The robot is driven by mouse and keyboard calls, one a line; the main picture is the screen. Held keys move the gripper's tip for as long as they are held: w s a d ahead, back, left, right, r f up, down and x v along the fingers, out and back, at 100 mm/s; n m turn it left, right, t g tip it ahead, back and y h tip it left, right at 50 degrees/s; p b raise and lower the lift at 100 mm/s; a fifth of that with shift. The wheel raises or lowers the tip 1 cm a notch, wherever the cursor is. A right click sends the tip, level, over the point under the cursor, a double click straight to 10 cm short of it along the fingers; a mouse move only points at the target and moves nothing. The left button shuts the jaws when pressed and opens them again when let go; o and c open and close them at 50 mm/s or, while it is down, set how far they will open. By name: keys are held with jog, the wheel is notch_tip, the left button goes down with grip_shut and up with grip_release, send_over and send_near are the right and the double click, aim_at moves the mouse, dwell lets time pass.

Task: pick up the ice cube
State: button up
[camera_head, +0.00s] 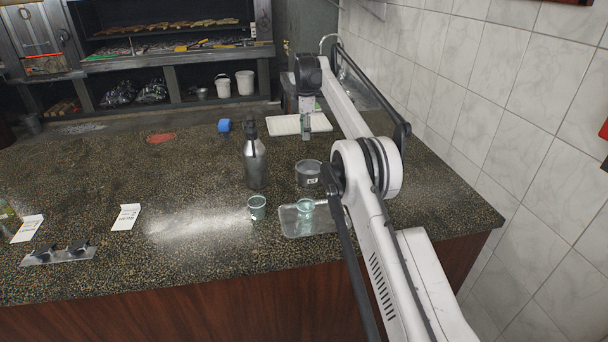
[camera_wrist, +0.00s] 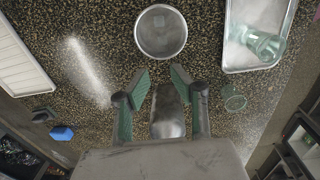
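I cannot make out an ice cube in either view. A round metal container (camera_head: 308,173) stands on the counter. In the wrist view I see its open top and pale grey inside (camera_wrist: 162,32), with no distinct cube visible. My gripper (camera_head: 306,127) hangs above the counter, behind the container in the head view. In the wrist view my gripper (camera_wrist: 160,76) has its two green-padded fingers spread apart, with nothing held between them. The container lies ahead of the fingertips.
A dark metal bottle (camera_head: 255,163) stands left of the container. A glass (camera_head: 257,207) stands near a metal tray (camera_head: 328,224) bearing another glass (camera_head: 305,206). A white tray (camera_head: 284,125) and a blue object (camera_head: 224,126) lie farther back. Tiled wall (camera_head: 450,110) bounds the right.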

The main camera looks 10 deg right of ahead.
jog(key=shift+n, duration=0.6)
notch_tip(320, 180, down, 10)
jog(key=b, duration=0.5)
jog(key=shift+w+f, duration=0.15)
jog(key=shift+f, duration=0.1)
jog(key=shift+d+f, duration=0.15)
jog(key=shift+f, duration=3.3)
jog(key=shift+c, duration=0.5)
jog(key=shift+c, duration=1.3)
